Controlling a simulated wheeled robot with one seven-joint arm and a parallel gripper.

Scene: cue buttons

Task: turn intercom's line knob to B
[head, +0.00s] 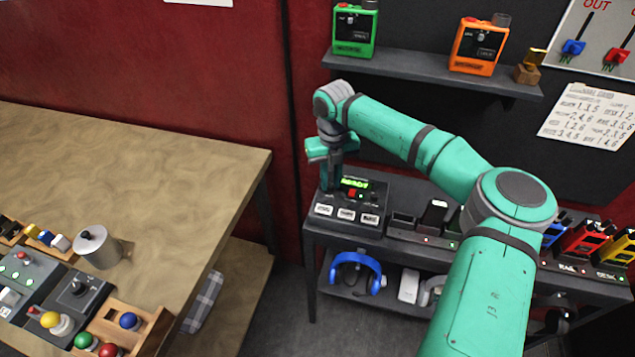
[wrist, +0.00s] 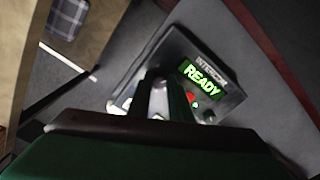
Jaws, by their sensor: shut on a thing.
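The intercom (head: 374,203) is a dark sloped box at the left end of the grey bench. Its green display (wrist: 203,76) reads READY in the wrist view, and a red and a green spot show beside it. My gripper (head: 331,186) points down onto the left part of the intercom. In the wrist view my gripper (wrist: 158,92) has its fingers close together over the panel, shut on the line knob. The fingers hide the knob, so its pointer and letter marks cannot be read. Three pale buttons (head: 346,214) run along the intercom's front.
A shelf (head: 420,72) with a green box (head: 354,30) and an orange box (head: 478,45) is above. Red and yellow devices (head: 587,238) stand at right. A wooden table (head: 130,165) is at left.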

